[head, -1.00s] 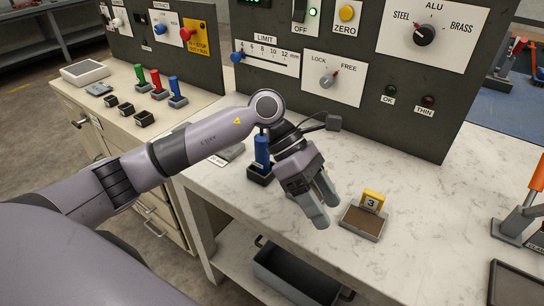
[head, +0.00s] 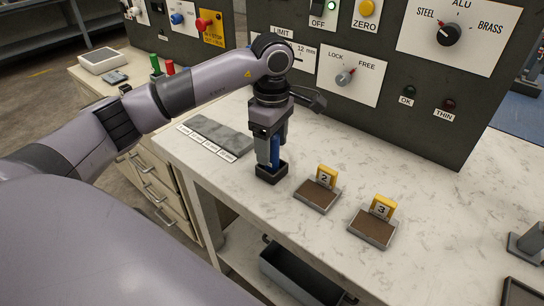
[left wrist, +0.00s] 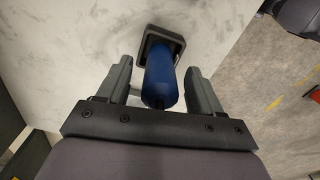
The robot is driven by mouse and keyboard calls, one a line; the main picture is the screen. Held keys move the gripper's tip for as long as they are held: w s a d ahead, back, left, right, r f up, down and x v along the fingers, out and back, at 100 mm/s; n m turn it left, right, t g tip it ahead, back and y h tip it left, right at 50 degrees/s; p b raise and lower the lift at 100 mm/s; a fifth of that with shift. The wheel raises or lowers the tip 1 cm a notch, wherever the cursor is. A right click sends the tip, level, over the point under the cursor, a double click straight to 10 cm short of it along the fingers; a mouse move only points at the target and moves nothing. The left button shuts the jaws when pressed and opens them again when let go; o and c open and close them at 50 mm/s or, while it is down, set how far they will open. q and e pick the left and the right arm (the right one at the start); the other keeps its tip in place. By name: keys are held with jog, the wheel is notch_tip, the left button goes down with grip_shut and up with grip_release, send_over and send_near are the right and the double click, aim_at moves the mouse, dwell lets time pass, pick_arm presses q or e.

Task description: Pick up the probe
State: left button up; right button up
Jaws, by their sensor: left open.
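The probe (head: 275,152) is a blue cylinder standing upright in a small black square holder (head: 271,172) on the marble-look bench. My left gripper (head: 271,150) points down over it, its fingers around the probe's upper part and hiding much of it in the head view. In the left wrist view the blue probe (left wrist: 161,78) lies between the two open fingers of the left gripper (left wrist: 160,85), with a gap on each side. The holder (left wrist: 163,42) shows beyond it. My right gripper is not in view.
Trays numbered 2 (head: 318,194) and 3 (head: 373,227) stand right of the holder. A grey plate with labels (head: 219,136) lies to the left. The dark control panel (head: 420,130) rises close behind the gripper. A grey bin (head: 300,280) sits below the bench edge.

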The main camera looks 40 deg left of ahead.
pick_arm(q)
jog(key=shift+f, duration=1.2)
jog(key=c, duration=1.1)
jog(key=shift+c, duration=0.2)
jog(key=shift+r, duration=0.1)
notch_tip(320, 180, up, 11)
jog(key=shift+f, duration=0.1)
notch_tip(320, 180, up, 9)
jog(key=p, duration=0.2)
